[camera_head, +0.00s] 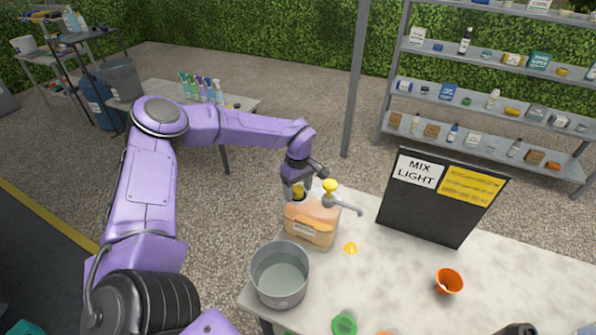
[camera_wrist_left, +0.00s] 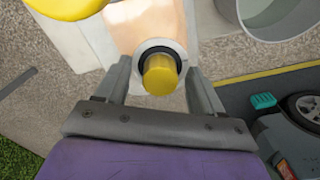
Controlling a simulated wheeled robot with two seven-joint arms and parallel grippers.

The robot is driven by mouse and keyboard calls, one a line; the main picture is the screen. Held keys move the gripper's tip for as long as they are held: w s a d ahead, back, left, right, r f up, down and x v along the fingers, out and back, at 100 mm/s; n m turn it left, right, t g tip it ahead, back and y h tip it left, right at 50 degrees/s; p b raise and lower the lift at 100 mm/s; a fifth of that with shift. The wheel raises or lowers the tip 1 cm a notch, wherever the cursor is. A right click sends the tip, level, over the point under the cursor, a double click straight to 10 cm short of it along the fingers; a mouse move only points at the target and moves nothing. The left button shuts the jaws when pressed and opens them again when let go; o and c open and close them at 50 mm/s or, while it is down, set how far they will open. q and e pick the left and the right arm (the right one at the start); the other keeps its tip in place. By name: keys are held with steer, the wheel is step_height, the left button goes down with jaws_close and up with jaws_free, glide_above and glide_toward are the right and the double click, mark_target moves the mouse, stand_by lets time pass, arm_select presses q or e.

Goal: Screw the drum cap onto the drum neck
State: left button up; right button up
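The drum (camera_head: 311,222) is a translucent orange jug with a label, standing on the table near its back left edge. The yellow drum cap (camera_head: 298,191) is at the drum neck, and in the left wrist view the cap (camera_wrist_left: 160,76) lies over the dark ring of the neck (camera_wrist_left: 160,50). Whether its thread is engaged cannot be told. My left gripper (camera_wrist_left: 159,75) has its fingers on either side of the cap, with small gaps showing. It also shows above the drum in the head view (camera_head: 297,188). My right gripper is not seen.
A grey bucket (camera_head: 280,275) is in front of the drum. A black sign board (camera_head: 440,197), an orange cup (camera_head: 449,281) and a green item (camera_head: 344,323) are on the table (camera_head: 395,280).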

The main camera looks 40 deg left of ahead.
mark_target(298, 188)
arm_select(q)
step_height(298, 188, up, 10)
steer(key=b, duration=0.3)
steer(key=shift+r, duration=0.3)
